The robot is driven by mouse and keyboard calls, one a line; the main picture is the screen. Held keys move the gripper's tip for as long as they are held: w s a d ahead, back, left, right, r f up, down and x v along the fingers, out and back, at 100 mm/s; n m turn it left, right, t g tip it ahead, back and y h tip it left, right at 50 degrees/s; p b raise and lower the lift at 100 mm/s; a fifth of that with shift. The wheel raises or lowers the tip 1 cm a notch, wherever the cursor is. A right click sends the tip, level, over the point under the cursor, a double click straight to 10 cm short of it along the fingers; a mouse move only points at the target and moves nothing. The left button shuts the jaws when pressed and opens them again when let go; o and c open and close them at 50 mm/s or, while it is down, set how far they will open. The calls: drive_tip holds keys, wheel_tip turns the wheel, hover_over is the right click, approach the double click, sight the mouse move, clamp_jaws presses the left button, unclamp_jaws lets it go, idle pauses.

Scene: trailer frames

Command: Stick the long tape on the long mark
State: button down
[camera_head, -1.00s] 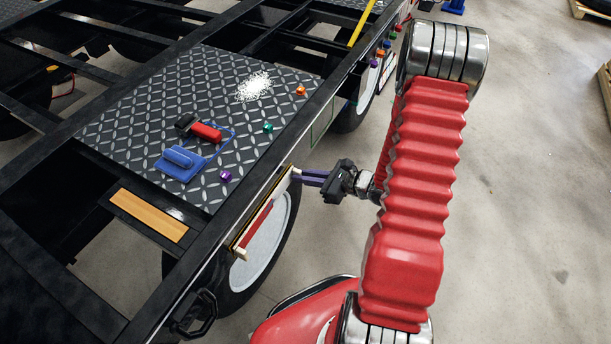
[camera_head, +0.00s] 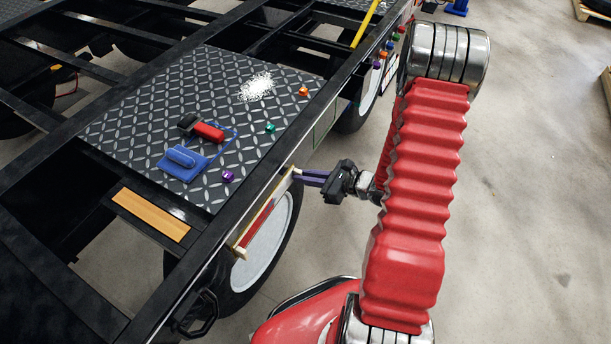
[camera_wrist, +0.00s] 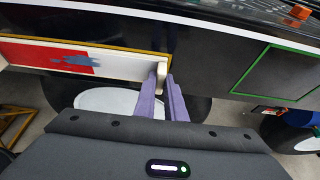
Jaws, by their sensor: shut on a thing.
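The long tape, a red and white strip with cream end pieces (camera_head: 262,225), lies lengthwise along the outer side of the black trailer frame. In the wrist view the tape (camera_wrist: 130,69) runs leftward from my fingers, with a blue-grey smear on its red part. The long mark, a yellow outline (camera_wrist: 110,45), shows along the tape's upper edge and at its right end; its lower edge is hidden. My gripper (camera_head: 298,177) is shut on the cream right end of the tape; its purple fingers (camera_wrist: 167,83) also show in the wrist view. I cannot tell whether the tape touches the frame.
A green outlined mark (camera_wrist: 280,72) is on the frame side to the right. A wheel (camera_head: 262,245) is below. The tread-plate deck (camera_head: 150,120) carries a blue block tool (camera_head: 182,162), a red-handled tool (camera_head: 208,131) and small coloured pieces. Open floor lies right.

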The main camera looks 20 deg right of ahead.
drive_tip(key=c, duration=1.7)
unclamp_jaws()
drive_tip(key=shift+c, duration=0.2)
drive_tip(key=v, duration=1.3)
drive_tip(key=shift+s+d, duration=0.25)
drive_tip(key=shift+s, duration=0.05)
